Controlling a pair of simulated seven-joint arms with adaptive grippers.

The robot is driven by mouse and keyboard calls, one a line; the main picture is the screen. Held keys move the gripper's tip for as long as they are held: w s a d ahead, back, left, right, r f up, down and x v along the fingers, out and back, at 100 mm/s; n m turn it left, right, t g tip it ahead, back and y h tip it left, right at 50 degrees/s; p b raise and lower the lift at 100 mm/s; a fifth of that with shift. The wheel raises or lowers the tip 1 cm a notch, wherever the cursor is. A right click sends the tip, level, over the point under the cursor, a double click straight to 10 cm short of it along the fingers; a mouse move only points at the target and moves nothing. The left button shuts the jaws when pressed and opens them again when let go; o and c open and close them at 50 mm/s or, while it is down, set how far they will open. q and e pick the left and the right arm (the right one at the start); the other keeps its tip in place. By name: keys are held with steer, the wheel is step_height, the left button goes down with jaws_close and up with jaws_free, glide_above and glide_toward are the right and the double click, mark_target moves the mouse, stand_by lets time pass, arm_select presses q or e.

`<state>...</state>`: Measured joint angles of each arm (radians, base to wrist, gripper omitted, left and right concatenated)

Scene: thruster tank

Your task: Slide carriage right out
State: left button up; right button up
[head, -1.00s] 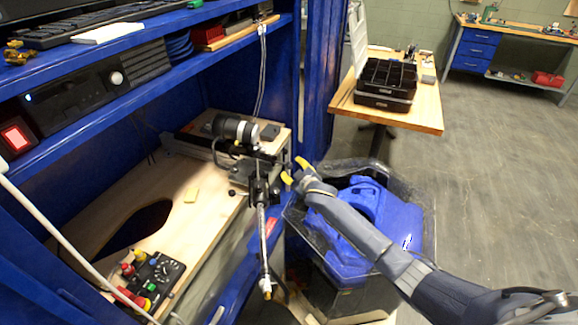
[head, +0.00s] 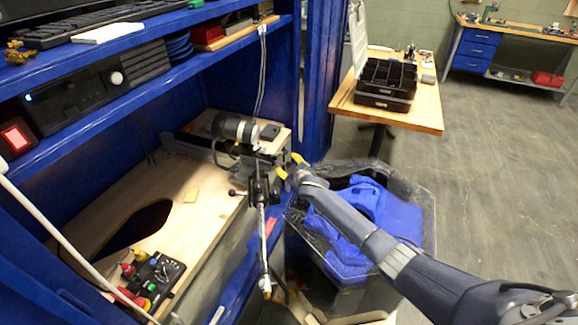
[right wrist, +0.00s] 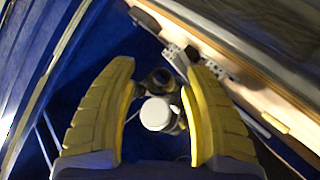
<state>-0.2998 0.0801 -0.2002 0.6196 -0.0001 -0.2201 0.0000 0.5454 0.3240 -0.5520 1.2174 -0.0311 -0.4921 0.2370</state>
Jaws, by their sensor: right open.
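The carriage (head: 262,160) appears as a grey block at the right end of a dark rail (head: 187,143), beside a black cylinder with a pale band (head: 237,128). A thin metal rod (head: 263,230) hangs down in front of it. My right gripper (head: 290,166) is open, its yellow fingers just right of the carriage. In the right wrist view its fingers (right wrist: 163,105) stand on either side of a round white knob or cap (right wrist: 157,114); contact cannot be told. My left gripper is not in view.
A clear bin (head: 425,225) with blue material lies below my right arm. A control box with colored knobs (head: 155,275) sits on the wooden bench top (head: 190,225). Blue shelving (head: 150,95) bounds the bench. A table with a black organizer (head: 388,85) stands behind.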

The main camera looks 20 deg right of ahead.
steer(key=shift+c, duration=0.5)
jaws_close()
steer(key=shift+s, duration=0.1)
